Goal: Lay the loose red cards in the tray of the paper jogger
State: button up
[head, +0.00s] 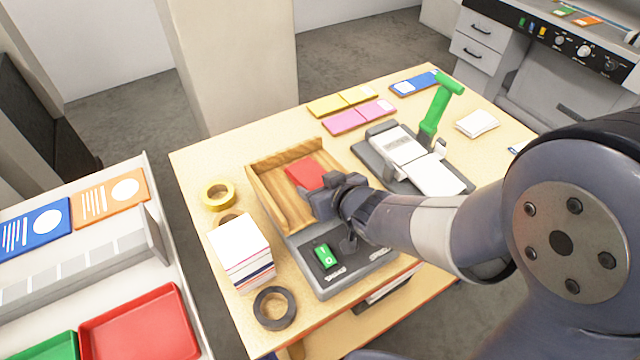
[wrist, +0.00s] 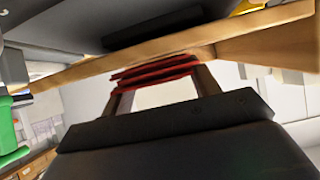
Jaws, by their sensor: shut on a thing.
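The paper jogger (head: 345,282) is a grey machine with a wooden tray (head: 267,193) on top and a green switch on its front. My gripper (head: 325,192) is over the right part of the tray. It is shut on red cards (head: 305,174), which lie within the tray's outline in the head view. In the wrist view, the red cards (wrist: 155,70) show as a few thin layers between my gripper's fingers (wrist: 165,92), close to a wooden tray wall (wrist: 230,32). Whether the cards touch the tray floor I cannot tell.
A stack of white cards (head: 240,248) and tape rolls (head: 274,307) stand left of the jogger. A stapler-like device with a green handle (head: 440,105) stands to its right. Pink and yellow cards (head: 360,116) lie behind. A red tray (head: 140,325) is on the left-hand table.

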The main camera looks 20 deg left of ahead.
jog(key=o, duration=1.1)
jog(key=p+v, duration=0.3)
jog(key=v, duration=0.8)
jog(key=shift+w+f, duration=0.1)
jog(key=b+x, duration=0.3)
jog(key=x, duration=0.7)
jog(key=shift+a+f, duration=0.1)
jog(key=shift+a, duration=0.15)
jog(key=shift+w+a, duration=0.2)
jog(key=shift+w+a+r+p, duration=0.1)
jog(key=shift+r+p, duration=0.2)
